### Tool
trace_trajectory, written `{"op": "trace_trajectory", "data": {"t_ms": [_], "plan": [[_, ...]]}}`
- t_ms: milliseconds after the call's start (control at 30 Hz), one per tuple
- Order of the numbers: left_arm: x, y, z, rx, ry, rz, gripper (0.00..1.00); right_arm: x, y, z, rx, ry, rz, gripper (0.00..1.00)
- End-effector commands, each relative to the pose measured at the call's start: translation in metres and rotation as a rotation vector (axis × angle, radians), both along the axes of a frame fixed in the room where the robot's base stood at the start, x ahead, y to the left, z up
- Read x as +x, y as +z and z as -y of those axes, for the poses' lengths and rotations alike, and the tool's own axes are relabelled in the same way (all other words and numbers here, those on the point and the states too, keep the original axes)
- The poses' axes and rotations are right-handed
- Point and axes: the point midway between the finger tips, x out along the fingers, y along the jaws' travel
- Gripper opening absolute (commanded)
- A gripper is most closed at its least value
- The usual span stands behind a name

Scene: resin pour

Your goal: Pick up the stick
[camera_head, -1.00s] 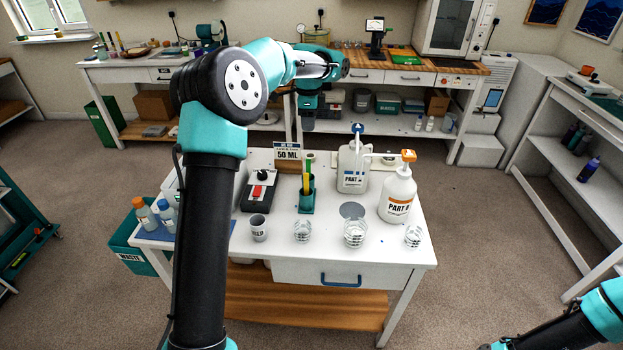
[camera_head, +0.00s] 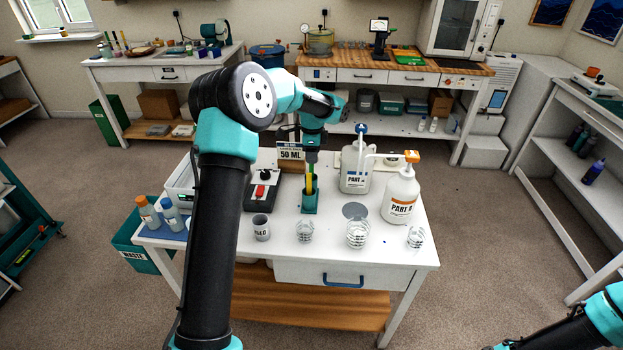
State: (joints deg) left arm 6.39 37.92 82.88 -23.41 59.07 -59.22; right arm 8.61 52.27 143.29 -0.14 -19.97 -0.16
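The sticks (camera_head: 309,184), yellow and green, stand upright in a teal holder (camera_head: 309,208) on the white worktable. My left gripper (camera_head: 312,158) points down just above the stick tops. It is small and dark here, so I cannot tell whether its fingers are apart or whether they touch a stick. My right arm shows only in the bottom right corner, and its gripper is out of view.
A PART A-style jug with a blue pump (camera_head: 355,172) and an orange-topped pump bottle (camera_head: 401,196) stand right of the holder. A grey cup (camera_head: 261,228) and clear cups (camera_head: 357,234) line the front. A black device (camera_head: 262,190) stands left, a 50 ML sign (camera_head: 290,153) behind.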

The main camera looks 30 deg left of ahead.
Motion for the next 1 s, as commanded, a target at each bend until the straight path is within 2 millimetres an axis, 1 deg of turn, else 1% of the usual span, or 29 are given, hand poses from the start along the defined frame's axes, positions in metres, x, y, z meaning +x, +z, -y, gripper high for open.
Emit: {"op": "trace_trajectory", "data": {"t_ms": [233, 333, 467, 600, 700, 800, 1000], "plan": [[0.0, 0.0, 0.0, 0.0, 0.0, 0.0, 0.37, 0.0, 0.0, 0.0, 0.0, 0.0, 0.0, 0.43], [0.0, -0.006, -0.001, 0.0, 0.0, -0.002, 0.37, 0.0, 0.0, 0.0, 0.0, 0.0, 0.0, 0.43], [0.0, -0.021, -0.003, -0.001, 0.001, -0.002, 0.37, 0.0, 0.0, 0.0, 0.0, 0.0, 0.0, 0.43], [0.0, -0.041, -0.004, 0.0, 0.0, -0.003, 0.37, 0.0, 0.0, 0.0, 0.0, 0.0, 0.0, 0.43], [0.001, -0.049, -0.004, 0.0, 0.0, -0.001, 0.37, 0.0, 0.0, 0.0, 0.0, 0.0, 0.0, 0.43], [0.001, -0.052, -0.004, 0.0, 0.0, 0.001, 0.37, 0.0, 0.0, 0.0, 0.0, 0.0, 0.0, 0.43], [0.001, -0.051, -0.004, 0.0, 0.0, 0.0, 0.37, 0.0, 0.0, 0.0, 0.0, 0.0, 0.0, 0.43]]}}
